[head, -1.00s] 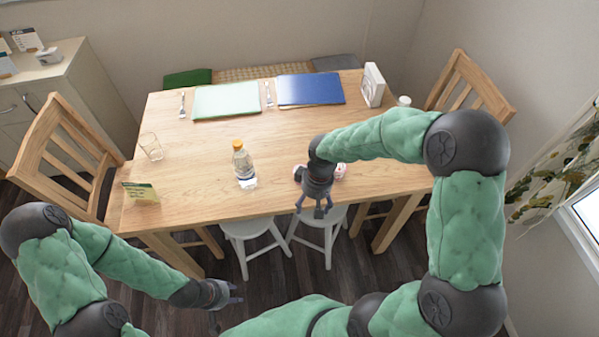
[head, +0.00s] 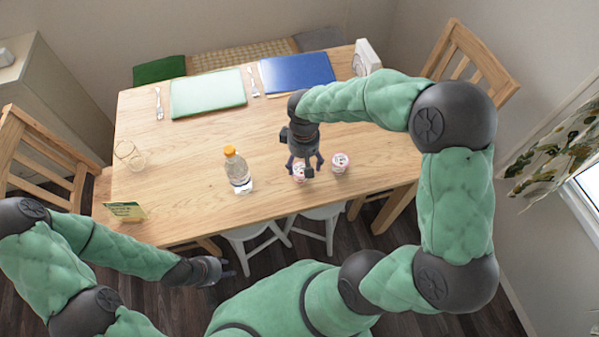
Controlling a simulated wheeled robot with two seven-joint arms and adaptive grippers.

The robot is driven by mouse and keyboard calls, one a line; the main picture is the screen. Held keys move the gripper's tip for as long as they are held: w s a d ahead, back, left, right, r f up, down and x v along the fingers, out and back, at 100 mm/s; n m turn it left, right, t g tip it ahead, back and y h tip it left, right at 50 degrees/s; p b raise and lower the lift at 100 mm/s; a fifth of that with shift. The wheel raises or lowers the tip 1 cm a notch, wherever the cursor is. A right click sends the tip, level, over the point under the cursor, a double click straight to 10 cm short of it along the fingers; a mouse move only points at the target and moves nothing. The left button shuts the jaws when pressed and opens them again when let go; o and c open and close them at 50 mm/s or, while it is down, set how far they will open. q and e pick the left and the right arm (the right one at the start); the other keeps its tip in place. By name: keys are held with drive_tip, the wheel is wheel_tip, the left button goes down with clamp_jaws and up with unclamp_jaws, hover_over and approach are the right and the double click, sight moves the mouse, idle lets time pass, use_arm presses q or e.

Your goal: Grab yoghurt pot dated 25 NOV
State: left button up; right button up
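Two small white-and-pink yoghurt pots stand near the table's front edge. The left pot (head: 299,175) is partly hidden by my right gripper (head: 305,165). The right pot (head: 340,163) stands clear of the gripper, just to its right. The dates on the pots are too small to read. My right gripper points down over the left pot with its fingers spread; I cannot tell whether they touch it. My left gripper (head: 225,272) is low in front of the table, empty, with its fingers apart.
On the wooden table (head: 200,150) a bottle with an orange cap (head: 239,170) stands left of the pots. A glass (head: 130,155) and a small sign (head: 125,210) are at the left. Green (head: 208,93) and blue (head: 297,72) placemats lie at the back. White stools (head: 255,236) stand under the front edge.

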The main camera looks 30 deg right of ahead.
sight(301, 169)
wheel_tip(301, 169, down, 2)
drive_tip(key=shift+f+b, duration=0.2)
drive_tip(key=shift+b, duration=0.1)
drive_tip(key=f, duration=0.1)
drive_tip(key=f+b, duration=0.1)
drive_tip(key=f, duration=0.1)
drive_tip(key=f+b, duration=0.1)
drive_tip(key=shift+a+f, duration=0.15)
drive_tip(key=shift+a, duration=0.2)
drive_tip(key=shift+f+b, duration=0.4)
drive_tip(key=shift+f, duration=0.05)
drive_tip(key=c, duration=1.3)
